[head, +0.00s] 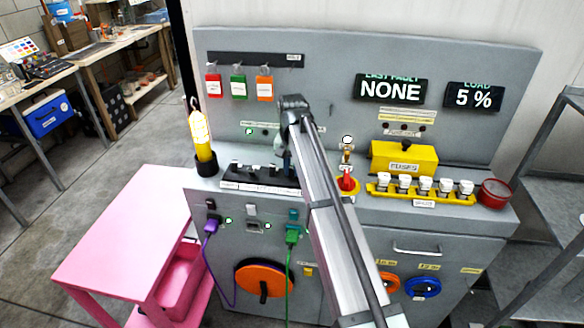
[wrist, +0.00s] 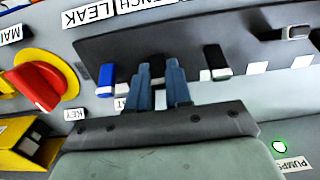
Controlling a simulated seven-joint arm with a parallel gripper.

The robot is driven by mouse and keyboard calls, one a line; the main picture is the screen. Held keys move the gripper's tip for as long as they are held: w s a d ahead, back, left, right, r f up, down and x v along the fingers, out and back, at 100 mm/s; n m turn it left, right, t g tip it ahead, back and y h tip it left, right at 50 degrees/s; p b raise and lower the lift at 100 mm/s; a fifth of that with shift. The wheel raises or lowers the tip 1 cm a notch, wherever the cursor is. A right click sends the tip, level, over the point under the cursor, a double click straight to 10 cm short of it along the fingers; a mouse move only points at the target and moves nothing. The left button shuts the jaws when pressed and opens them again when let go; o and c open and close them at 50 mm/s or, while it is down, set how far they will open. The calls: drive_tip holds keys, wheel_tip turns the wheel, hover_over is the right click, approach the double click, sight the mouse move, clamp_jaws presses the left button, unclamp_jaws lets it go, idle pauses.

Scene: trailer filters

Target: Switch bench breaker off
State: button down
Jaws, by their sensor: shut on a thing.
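The dark breaker strip (head: 235,177) sits on the bench's ledge, with several switches. It fills the upper wrist view (wrist: 240,30). My gripper (wrist: 160,75) has its blue-grey fingers at a dark breaker switch (wrist: 158,66), which shows between them. The fingers are shut on it. A partly cut label reading "ENCH" (wrist: 165,8) lies beyond this switch, beside a "LEAK" label. A blue-topped switch (wrist: 105,78) stands just left of the fingers. In the head view my arm hides most of the gripper (head: 287,162). The switch's lever position cannot be told.
A red rotary handle (wrist: 38,85) on a yellow base is left in the wrist view. Yellow fuse box (head: 404,158), white fuses and a red cup (head: 495,193) stand right. A lit yellow lamp (head: 200,135) stands left. A pink cart (head: 120,230) adjoins the bench.

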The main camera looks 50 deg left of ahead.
sight(291, 175)
drive_tip(key=shift+s+d, duration=0.1)
drive_tip(key=shift+d, duration=0.05)
drive_tip(key=t+y, duration=0.1)
drive_tip(key=s+d+t+y, duration=0.1)
drive_tip(key=t+y, duration=0.1)
drive_tip(key=shift+s+d, duration=0.1)
drive_tip(key=shift+d, duration=0.1)
drive_tip(key=shift+s+d+t+y, duration=0.15)
drive_tip(key=shift+s+t+y, duration=0.05)
drive_tip(key=shift+t+y, duration=0.35)
drive_tip(key=shift+s+d+t+y, duration=0.15)
drive_tip(key=shift+t+y, duration=0.4)
drive_tip(key=shift+s+d+f+t+y, duration=0.1)
drive_tip(key=shift+s+f+t+y, duration=0.1)
drive_tip(key=shift+t+y, duration=0.5)
drive_tip(key=c, duration=1)
unclamp_jaws()
drive_tip(key=shift+c, duration=0.2)
drive_tip(key=shift+r, duration=0.1)
